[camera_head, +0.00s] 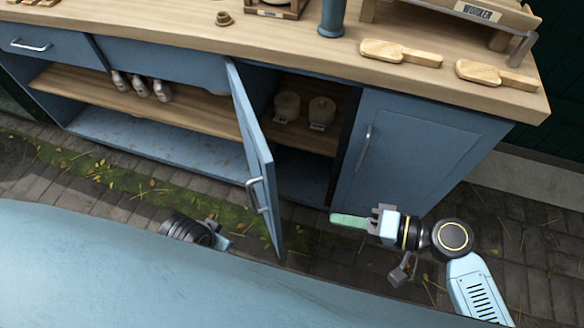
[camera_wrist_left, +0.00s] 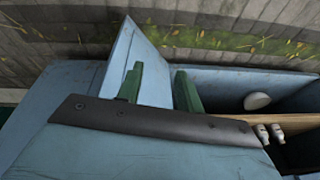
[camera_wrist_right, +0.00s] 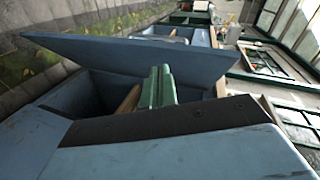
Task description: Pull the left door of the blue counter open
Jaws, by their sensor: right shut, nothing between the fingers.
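The blue counter's left door (camera_head: 256,150) stands swung far out from the front, with its handle (camera_head: 256,195) on the side facing left. The door also shows in the left wrist view (camera_wrist_left: 146,55) and the right wrist view (camera_wrist_right: 130,58). My right gripper (camera_head: 349,221) is shut and empty, to the right of the door, in front of the closed right door (camera_head: 420,150). My left gripper (camera_head: 218,240) is low and left of the open door, apart from its handle and partly hidden by my blue body. Its green fingers are spread in the left wrist view (camera_wrist_left: 160,88).
Two pale jars (camera_head: 287,105) stand on a shelf inside the opened compartment. Several bottles (camera_head: 140,86) stand on the open shelf at left. The paving (camera_head: 100,180) before the counter is clear.

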